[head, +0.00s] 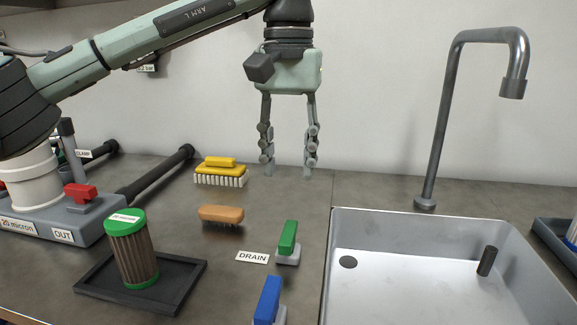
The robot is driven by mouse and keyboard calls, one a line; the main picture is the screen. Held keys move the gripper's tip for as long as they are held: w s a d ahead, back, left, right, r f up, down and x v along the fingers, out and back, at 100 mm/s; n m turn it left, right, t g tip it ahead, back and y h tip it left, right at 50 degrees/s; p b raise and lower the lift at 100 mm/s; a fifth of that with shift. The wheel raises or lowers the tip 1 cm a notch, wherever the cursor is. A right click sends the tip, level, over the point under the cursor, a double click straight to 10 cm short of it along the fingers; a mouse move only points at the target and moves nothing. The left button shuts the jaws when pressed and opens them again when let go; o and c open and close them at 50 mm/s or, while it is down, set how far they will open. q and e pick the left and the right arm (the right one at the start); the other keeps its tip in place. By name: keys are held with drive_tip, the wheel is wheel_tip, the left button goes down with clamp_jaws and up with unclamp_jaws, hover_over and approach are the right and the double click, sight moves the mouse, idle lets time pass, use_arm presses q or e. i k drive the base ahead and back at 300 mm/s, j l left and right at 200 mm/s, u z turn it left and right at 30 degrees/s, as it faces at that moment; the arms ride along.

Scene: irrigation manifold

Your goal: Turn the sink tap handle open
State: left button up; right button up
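A grey metal tap spout (437,130) stands behind the sink and curves over to the right. The steel sink (420,216) is at the right of the counter. A green lever handle (288,238) on a grey base is left of the sink, beside a DRAIN label (252,257). A blue lever handle (268,299) is nearer, partly cut off by the bottom edge. No label tells which lever works the tap. My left gripper (289,174) points down, open and empty, above the back of the counter, apart from both levers. My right gripper is out of view.
A yellow brush (220,172) and an orange brush (221,214) lie left of the levers. A green-capped filter cartridge (132,250) stands in a black tray (188,278). A manifold with a red handle (80,195) is at left. Counter behind the green lever is clear.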

sight(267, 309)
drive_tip(key=k, duration=1.5)
